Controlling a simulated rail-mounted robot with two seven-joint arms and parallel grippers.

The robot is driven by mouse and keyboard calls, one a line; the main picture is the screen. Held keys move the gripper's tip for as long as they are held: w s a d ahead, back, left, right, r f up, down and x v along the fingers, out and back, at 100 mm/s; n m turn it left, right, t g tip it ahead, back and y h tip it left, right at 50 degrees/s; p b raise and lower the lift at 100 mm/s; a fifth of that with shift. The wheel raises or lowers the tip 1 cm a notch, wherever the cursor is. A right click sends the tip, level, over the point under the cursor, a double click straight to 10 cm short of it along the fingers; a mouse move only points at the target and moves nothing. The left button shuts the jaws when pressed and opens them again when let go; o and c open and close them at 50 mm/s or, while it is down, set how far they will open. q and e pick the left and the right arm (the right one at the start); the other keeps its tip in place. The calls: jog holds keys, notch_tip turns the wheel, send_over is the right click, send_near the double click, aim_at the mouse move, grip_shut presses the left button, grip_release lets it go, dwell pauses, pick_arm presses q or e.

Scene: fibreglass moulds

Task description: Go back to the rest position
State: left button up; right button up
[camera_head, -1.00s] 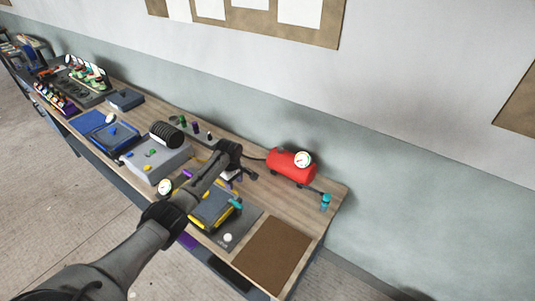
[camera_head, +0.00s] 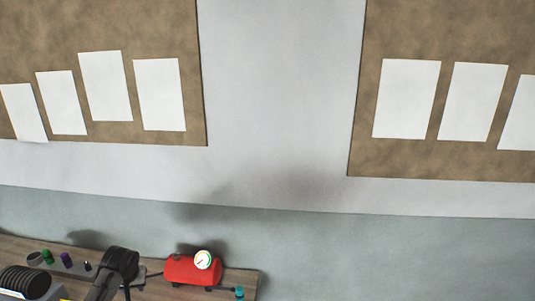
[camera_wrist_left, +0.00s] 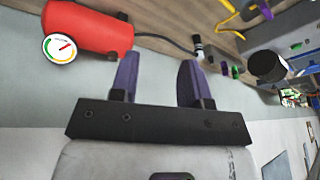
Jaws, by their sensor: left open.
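My left gripper (camera_head: 130,280) shows at the lower left of the head view, in front of the workbench (camera_head: 235,291), with its dark wrist partly covering it. In the left wrist view its two purple fingers (camera_wrist_left: 157,78) are apart, with nothing between them. The red tank with a round gauge (camera_head: 190,271) stands on the bench to the right of the gripper. The tank also shows at the upper left of the wrist view (camera_wrist_left: 95,28). My right gripper is in neither view.
A black ribbed cylinder (camera_head: 24,282) and small coloured parts (camera_head: 47,257) are on the bench at the left. A teal fitting (camera_head: 239,293) lies near the bench's right end. Brown boards with white sheets (camera_head: 105,135) hang on the wall, which is otherwise bare.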

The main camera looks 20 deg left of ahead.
pick_arm(q)
jog(key=w+d+r+m+t+y, duration=0.15)
jog(key=d+r+m+t, duration=0.35)
jog(key=d+r, duration=0.55)
jog(key=s+d+m+t+h+p, duration=0.2)
jog(key=s+d+m+p, duration=0.35)
jog(key=d, duration=0.85)
jog(key=s+d+f+h+p, duration=0.1)
jog(key=s+d, duration=0.4)
jog(key=s, duration=0.2)
jog(key=s+d+f+h, duration=0.1)
jog(key=s+d, duration=0.3)
jog(key=s, duration=0.3)
jog(key=s+d+f+g+p, duration=0.2)
jog(key=s+f+g, duration=0.1)
jog(key=s, duration=0.5)
jog(key=s+d+f+n+g+h+p, duration=0.1)
jog(key=s+d+f+g+p, duration=0.1)
jog(key=s+f, duration=0.3)
jog(key=s+g, duration=0.1)
jog(key=s, duration=0.2)
jog(key=shift+s, duration=0.35)
